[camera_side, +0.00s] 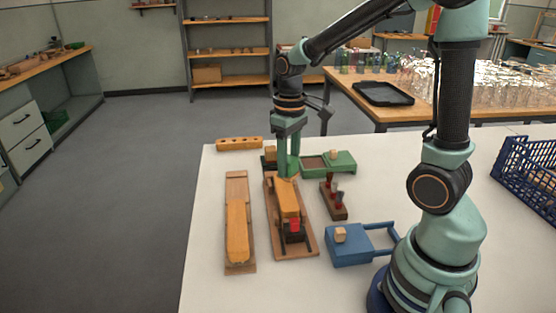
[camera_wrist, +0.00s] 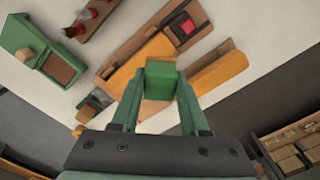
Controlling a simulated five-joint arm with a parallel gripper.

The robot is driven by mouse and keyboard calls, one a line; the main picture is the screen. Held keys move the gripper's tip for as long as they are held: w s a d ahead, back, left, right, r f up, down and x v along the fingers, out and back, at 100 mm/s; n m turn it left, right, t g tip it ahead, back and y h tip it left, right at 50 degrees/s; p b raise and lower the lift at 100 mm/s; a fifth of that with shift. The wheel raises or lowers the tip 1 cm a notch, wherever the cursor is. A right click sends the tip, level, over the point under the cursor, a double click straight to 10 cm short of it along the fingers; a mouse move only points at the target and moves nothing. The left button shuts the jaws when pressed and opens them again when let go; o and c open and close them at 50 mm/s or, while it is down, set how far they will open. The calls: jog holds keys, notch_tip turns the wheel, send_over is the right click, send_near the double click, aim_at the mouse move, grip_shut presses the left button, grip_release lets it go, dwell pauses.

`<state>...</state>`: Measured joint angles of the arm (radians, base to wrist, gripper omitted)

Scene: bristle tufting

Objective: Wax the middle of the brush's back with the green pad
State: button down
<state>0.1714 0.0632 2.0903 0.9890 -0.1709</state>
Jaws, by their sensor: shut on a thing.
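My gripper (camera_side: 287,168) points down at the far end of the brush in the side view. It is shut on the green pad (camera_wrist: 160,78), which shows between the two fingers in the wrist view. The brush (camera_side: 287,197) has an orange-yellow back and lies in a brown wooden holder (camera_side: 306,244) with a red block (camera_side: 294,224) at its near end. In the wrist view the brush's back (camera_wrist: 128,72) is partly hidden by the pad. I cannot tell whether the pad touches it. In the side view the pad barely stands out from the green fingers.
A second orange piece on a board (camera_side: 238,230) lies left of the holder. A green box (camera_side: 341,164), a rack of red-topped tools (camera_side: 334,203) and a blue box (camera_side: 350,255) stand to the right. A holed orange block (camera_side: 238,144) lies at the back left.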

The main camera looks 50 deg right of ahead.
jog(key=shift+d+f, duration=0.4)
jog(key=shift+f, duration=3.3)
jog(key=shift+w+d+f, duration=0.35)
jog(key=shift+w+f, duration=0.05)
jog(key=shift+w, duration=0.05)
jog(key=shift+w+d, duration=3.45)
jog(key=shift+s+a, duration=3.9)
jog(key=shift+r, duration=4)
